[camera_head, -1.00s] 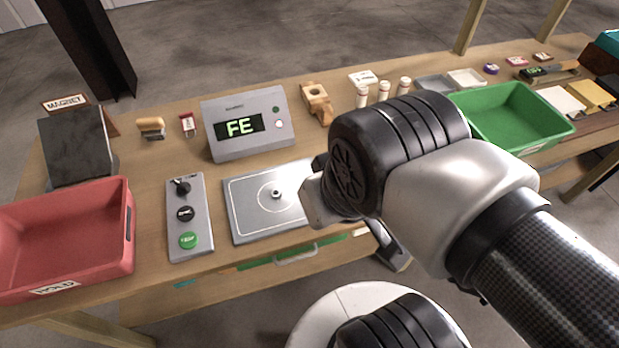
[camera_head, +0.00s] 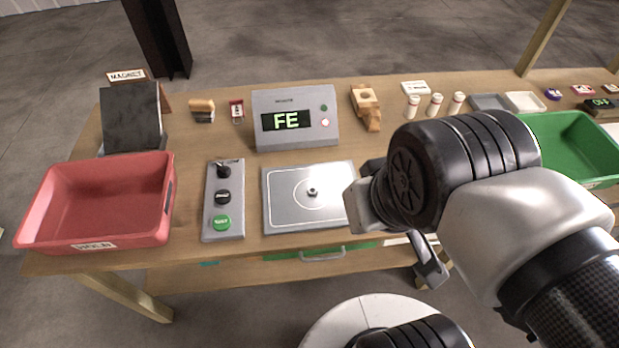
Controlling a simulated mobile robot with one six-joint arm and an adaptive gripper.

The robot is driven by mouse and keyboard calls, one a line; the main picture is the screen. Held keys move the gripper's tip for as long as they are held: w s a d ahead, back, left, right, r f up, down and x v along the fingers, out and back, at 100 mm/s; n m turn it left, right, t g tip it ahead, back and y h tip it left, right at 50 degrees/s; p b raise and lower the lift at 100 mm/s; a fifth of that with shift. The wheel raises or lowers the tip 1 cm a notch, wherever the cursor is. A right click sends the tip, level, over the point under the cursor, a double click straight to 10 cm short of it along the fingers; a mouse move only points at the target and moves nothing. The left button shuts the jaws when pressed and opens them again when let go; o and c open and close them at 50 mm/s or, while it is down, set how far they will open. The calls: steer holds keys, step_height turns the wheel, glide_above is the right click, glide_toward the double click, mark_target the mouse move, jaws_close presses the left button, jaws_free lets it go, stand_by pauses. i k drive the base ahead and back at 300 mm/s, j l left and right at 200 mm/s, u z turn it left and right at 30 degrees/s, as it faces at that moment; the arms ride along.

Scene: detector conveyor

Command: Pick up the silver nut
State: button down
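The small silver nut (camera_head: 313,191) lies near the middle of the marked circle on the flat grey detector plate (camera_head: 282,215). My gripper (camera_head: 428,262) shows only in part, below and behind my large black wrist joint, to the right of the plate. One dark finger part is visible at the table's front edge; the rest is hidden by my arm. It is apart from the nut, and I cannot see whether it is open or shut.
Behind the plate, a grey display box (camera_head: 296,121) reads "FE". A button panel (camera_head: 223,208) stands left of the plate. A red tray (camera_head: 150,235) is at far left, a green tray (camera_head: 590,160) at right. White bottles (camera_head: 436,105) stand at the back.

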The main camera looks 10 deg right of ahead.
mark_target(312, 192)
steer(key=i+l+u, duration=0.1)
steer(key=u, duration=0.4)
steer(key=i+l+u, duration=0.1)
steer(key=u, duration=0.35)
steer(key=l+u, duration=0.3)
steer(key=u, duration=0.2)
steer(key=i+l, duration=0.05)
